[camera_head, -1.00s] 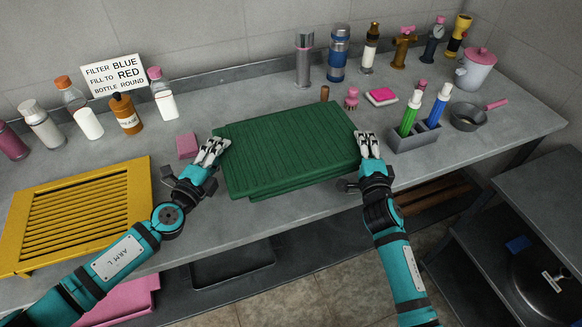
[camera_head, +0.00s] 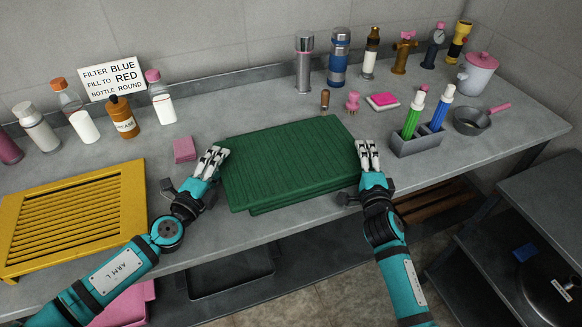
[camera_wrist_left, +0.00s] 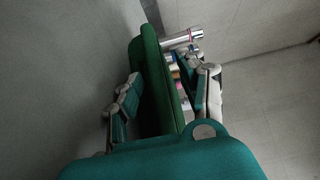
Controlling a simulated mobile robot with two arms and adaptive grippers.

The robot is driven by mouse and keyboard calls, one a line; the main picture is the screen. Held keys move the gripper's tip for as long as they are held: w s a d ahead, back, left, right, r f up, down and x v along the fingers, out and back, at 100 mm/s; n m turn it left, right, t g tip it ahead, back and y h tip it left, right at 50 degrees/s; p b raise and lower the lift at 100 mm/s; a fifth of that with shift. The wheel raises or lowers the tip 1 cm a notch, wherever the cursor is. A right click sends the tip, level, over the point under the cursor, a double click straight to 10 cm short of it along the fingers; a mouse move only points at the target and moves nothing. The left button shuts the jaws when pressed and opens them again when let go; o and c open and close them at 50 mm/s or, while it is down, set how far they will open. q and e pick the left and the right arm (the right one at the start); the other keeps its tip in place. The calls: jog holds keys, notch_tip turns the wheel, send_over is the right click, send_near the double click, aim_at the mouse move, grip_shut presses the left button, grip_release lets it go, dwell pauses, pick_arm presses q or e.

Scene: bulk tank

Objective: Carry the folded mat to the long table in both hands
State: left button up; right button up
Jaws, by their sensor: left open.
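The folded green mat (camera_head: 290,165) is at the middle of the grey bench, its ridged top facing up and a lower layer showing at the front. I cannot tell whether it rests fully on the bench. My left gripper (camera_head: 211,160) is at the mat's left edge. In the left wrist view, the mat (camera_wrist_left: 158,85) stands between the open fingers of my left gripper (camera_wrist_left: 160,85), with space visible beside it. My right gripper (camera_head: 367,155) is at the mat's right edge; its grip there is unclear.
A yellow slatted rack (camera_head: 75,215) lies left and a pink sponge (camera_head: 184,149) sits behind my left gripper. A grey holder (camera_head: 417,140) with green and blue bottles stands right. Bottles line the back wall. A lower dark surface (camera_head: 530,200) is at the right.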

pick_arm(q)
jog(key=v, duration=1.2)
pick_arm(e)
jog(key=shift+s+f, duration=0.1)
jog(key=shift+f, duration=0.05)
jog(key=s, duration=1.2)
jog(key=shift+a, duration=0.25)
